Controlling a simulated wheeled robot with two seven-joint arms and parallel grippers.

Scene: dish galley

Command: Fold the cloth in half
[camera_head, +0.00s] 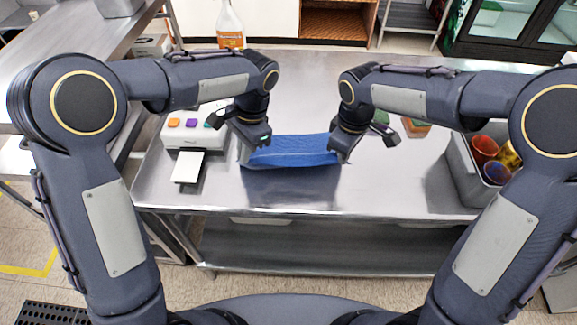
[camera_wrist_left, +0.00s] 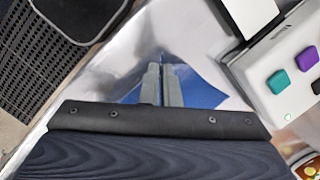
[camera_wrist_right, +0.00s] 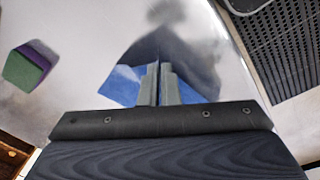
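A blue cloth (camera_head: 292,150) is stretched between my two grippers over the metal table, with a dark reflection or shadow below it. My left gripper (camera_head: 245,156) is at its left end and my right gripper (camera_head: 342,156) is at its right end. In the left wrist view, the fingers (camera_wrist_left: 162,84) are together, with blue cloth (camera_wrist_left: 202,90) showing beside them. In the right wrist view, the fingers (camera_wrist_right: 159,84) are also together, with cloth (camera_wrist_right: 122,86) on both sides. The pinched edges are hidden by the fingers.
A white device with coloured buttons (camera_head: 186,136) and a white sheet (camera_head: 188,167) are left of the cloth. A grey bin (camera_head: 463,172) with coloured cups stands right. A green and orange sponge (camera_head: 416,127) lies behind right. A spray bottle (camera_head: 230,25) stands at the back. The front table is clear.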

